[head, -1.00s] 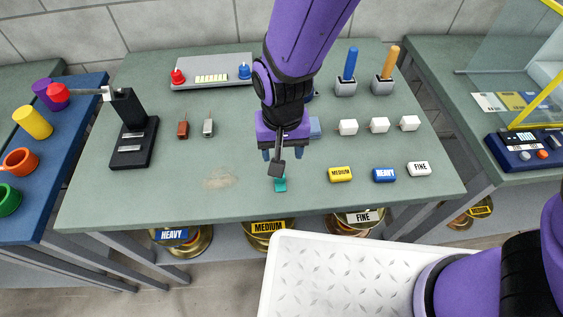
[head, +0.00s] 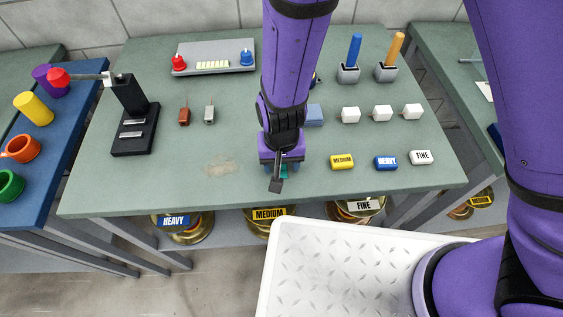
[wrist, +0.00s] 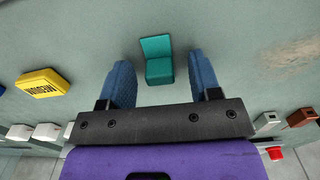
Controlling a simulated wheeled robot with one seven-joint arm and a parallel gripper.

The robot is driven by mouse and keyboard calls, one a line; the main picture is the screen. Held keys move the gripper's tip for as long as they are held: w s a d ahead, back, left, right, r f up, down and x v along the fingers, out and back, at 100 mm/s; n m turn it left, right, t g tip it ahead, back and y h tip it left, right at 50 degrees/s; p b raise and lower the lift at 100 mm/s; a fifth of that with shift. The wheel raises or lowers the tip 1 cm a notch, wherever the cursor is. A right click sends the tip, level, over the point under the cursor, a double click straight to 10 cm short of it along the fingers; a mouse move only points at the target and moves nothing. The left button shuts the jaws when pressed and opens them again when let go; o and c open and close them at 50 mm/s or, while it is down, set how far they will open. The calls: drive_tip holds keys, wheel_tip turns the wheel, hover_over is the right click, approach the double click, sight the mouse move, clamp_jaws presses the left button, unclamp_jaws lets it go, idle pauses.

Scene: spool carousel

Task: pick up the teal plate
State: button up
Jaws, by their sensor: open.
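The teal plate (wrist: 157,60) is a small teal piece on the green table, with a flat part and a thicker block part. In the wrist view it lies between and slightly beyond the two blue fingers of my gripper (wrist: 165,84), which are apart with nothing between them that they touch. In the head view the teal plate (head: 284,172) is mostly hidden behind my gripper (head: 281,168). I cannot tell the exact height of the fingers over the table.
Yellow MEDIUM (head: 342,162), blue HEAVY (head: 386,163) and white FINE (head: 421,157) blocks lie to the right. White cubes (head: 382,113) and a blue sponge-like block (head: 314,115) sit behind. A black lever stand (head: 134,125) is at left. The table's front left is clear except a pale stain (head: 221,166).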

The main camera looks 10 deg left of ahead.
drive_tip(key=shift+c, duration=0.4)
drive_tip(key=c, duration=0.9)
drive_tip(key=shift+r, duration=0.2)
